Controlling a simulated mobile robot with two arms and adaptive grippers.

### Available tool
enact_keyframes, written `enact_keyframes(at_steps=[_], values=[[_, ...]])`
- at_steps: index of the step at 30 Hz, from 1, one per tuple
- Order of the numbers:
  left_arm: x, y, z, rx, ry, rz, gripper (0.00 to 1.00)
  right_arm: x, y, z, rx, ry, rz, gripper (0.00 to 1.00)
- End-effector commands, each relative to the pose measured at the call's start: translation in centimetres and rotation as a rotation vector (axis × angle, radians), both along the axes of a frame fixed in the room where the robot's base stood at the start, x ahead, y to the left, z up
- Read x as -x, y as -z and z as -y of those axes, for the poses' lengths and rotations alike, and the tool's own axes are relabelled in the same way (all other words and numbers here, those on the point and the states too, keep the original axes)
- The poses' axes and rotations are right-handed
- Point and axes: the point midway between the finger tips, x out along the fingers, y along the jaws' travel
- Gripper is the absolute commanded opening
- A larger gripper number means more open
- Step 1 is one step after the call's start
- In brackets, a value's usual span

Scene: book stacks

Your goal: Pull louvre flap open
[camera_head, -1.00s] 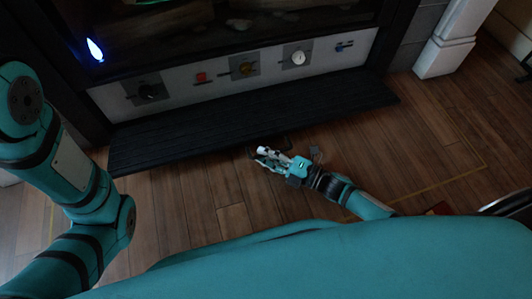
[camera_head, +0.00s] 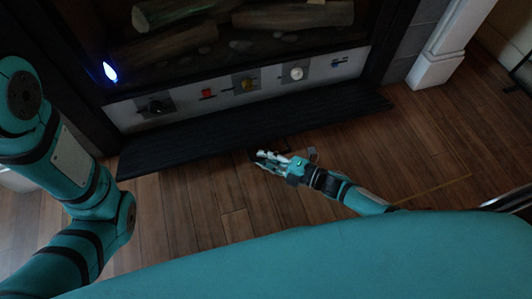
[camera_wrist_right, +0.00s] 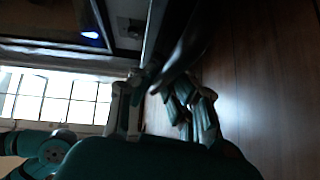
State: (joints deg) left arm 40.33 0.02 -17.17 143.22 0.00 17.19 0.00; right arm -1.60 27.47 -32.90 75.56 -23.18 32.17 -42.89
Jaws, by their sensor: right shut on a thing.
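The louvre flap (camera_head: 200,146) is a long black slatted panel below the fireplace's control strip. It stands out over the wooden floor at a slant. My right gripper (camera_head: 262,158) is at the middle of the flap's front edge, shut on a dark part there. In the right wrist view a dark piece (camera_wrist_right: 182,52) runs between the fingers of the right gripper (camera_wrist_right: 153,84); the picture is too dim to tell handle from edge. My left arm comes in at the left, but its gripper is out of view.
The control strip (camera_head: 185,101) with several knobs and a red button (camera_head: 208,94) lies above the flap. Logs (camera_head: 290,15) lie behind the fireplace front. A white pillar base (camera_head: 437,66) stands at the right. The wooden floor (camera_head: 430,140) before the flap is clear.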

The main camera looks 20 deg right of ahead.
Motion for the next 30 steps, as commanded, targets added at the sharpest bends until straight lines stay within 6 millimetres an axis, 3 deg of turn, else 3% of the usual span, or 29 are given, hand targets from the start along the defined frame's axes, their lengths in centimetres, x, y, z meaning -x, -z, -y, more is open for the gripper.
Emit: enact_keyframes(at_steps=[2,12,13,19,30], values=[[0.01,-0.91,0.0,0.0,0.0,0.0,0.4,-0.1,-0.69,-0.02,-0.003,0.0,-0.014,0.0],[-0.07,-0.72,0.0,0.0,0.0,-0.003,0.4,-0.09,-0.38,-0.01,-0.003,0.001,-0.021,0.0],[-0.08,-0.71,0.01,0.0,0.0,-0.003,0.4,-0.09,-0.39,-0.01,-0.003,0.001,-0.021,0.1],[-0.09,-0.7,0.0,0.0,0.0,-0.004,0.4,-0.11,-0.4,-0.01,-0.002,0.001,-0.02,0.34],[-0.19,-0.7,-0.04,0.002,0.001,-0.008,0.4,0.45,-0.4,0.66,0.0,0.002,-0.021,0.34]])
